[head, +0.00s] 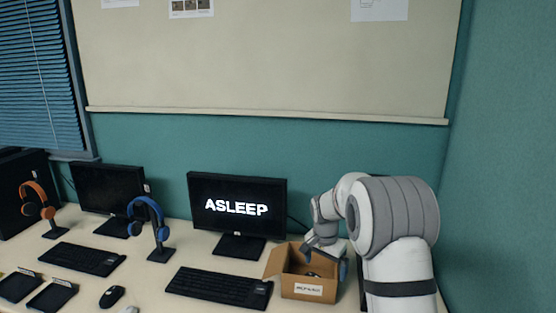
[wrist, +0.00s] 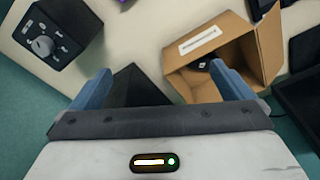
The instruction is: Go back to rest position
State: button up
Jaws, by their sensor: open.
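My arm reaches down at the right of the desk in the head view. My gripper (head: 326,265) is at the open cardboard box (head: 302,289), over its right part. In the wrist view my gripper (wrist: 163,78) is open, with its two blue fingers wide apart and nothing held between them. The cardboard box (wrist: 262,50) lies beyond the right finger there, with a white label on its side. A small dark object (wrist: 203,64) shows inside the box, partly hidden by the finger.
A monitor (head: 237,207) reading "ASLEEP" and a keyboard (head: 219,288) stand left of the box. A blue headset (head: 148,225) is on a stand further left. A black box with a dial (wrist: 57,33) is in the wrist view. The wall is close on the right.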

jog(key=s+d+r+n+t, duration=0.1)
jog(key=s+r+n, duration=0.3)
jog(key=s+r, duration=1)
jog(key=s+f+n+t, duration=0.1)
jog(key=s+n, duration=0.3)
jog(key=s, duration=1.7)
jog(key=shift+f+y, duration=0.25)
jog(key=shift+y, duration=0.15)
